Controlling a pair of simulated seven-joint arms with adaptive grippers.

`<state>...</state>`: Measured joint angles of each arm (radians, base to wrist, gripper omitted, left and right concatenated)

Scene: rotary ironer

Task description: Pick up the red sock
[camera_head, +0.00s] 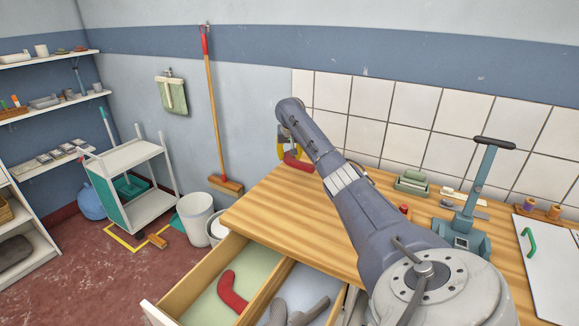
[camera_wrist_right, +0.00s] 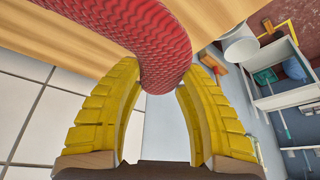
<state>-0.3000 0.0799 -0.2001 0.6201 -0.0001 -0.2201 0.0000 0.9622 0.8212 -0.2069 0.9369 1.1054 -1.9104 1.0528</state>
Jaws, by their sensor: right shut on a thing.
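My right gripper (camera_head: 284,152), with yellow fingers, is past the far left corner of the wooden table, high near the wall. It is shut on a red sock (camera_head: 298,162), which hangs below the fingers. In the right wrist view, the ribbed red sock (camera_wrist_right: 140,30) passes between the two yellow fingers of the right gripper (camera_wrist_right: 162,78). A second red sock (camera_head: 232,292) lies in the open drawer's green compartment (camera_head: 213,302). My left gripper is not in view.
Grey socks (camera_head: 306,314) lie in the drawer's blue compartment. The wooden table (camera_head: 262,204) holds a green box (camera_head: 412,182), a teal press-like tool (camera_head: 470,215) and a white board (camera_head: 548,265). A white bin (camera_head: 194,216) and a cart (camera_head: 130,180) stand left. The table's left part is clear.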

